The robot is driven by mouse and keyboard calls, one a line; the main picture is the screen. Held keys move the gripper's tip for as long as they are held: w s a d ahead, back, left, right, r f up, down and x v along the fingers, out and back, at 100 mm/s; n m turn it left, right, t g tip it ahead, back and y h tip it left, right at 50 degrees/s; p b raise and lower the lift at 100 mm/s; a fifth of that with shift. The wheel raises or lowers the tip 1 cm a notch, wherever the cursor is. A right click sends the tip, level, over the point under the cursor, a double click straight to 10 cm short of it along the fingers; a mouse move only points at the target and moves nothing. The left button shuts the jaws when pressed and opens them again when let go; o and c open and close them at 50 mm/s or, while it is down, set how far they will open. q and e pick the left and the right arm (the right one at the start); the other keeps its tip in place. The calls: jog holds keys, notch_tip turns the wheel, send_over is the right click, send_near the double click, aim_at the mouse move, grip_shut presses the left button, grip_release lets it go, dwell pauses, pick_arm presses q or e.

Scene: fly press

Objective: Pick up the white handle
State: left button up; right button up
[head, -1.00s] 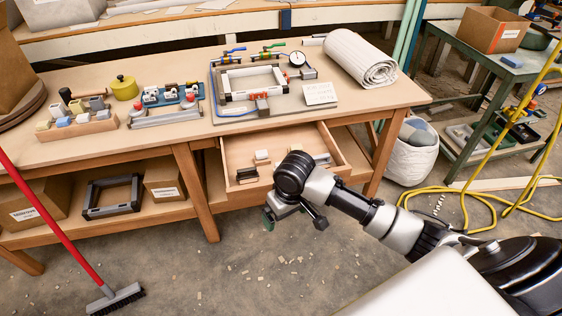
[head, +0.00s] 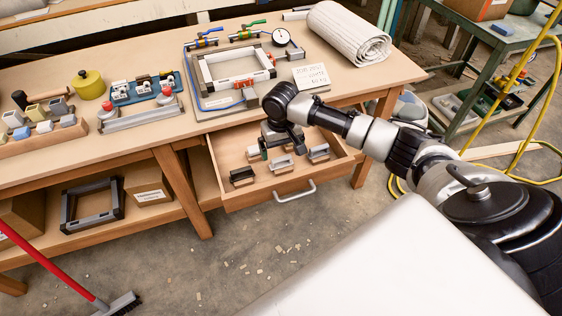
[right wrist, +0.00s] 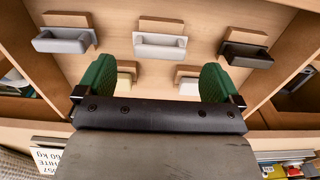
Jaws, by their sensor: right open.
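The open wooden drawer (head: 228,200) holds several small handles on wooden blocks. My right gripper (right wrist: 158,80) is open and empty, pointing down over the drawer's back part. My left gripper is not in view.
The workbench (head: 130,70) above the drawer carries a frame fixture (head: 235,68), a card (head: 312,75), a rolled mat (head: 348,35) and small parts. The drawer's metal pull (head: 296,191) sticks out in front. Drawer walls close in the gripper's sides.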

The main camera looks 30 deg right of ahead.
aim_at(281, 158)
notch_tip(281, 158, down, 4)
jog(key=shift+f, duration=0.2)
jog(key=shift+c, duration=0.3)
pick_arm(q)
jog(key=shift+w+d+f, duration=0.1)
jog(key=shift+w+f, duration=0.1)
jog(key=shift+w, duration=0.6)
pick_arm(e)
jog(key=c, duration=0.9)
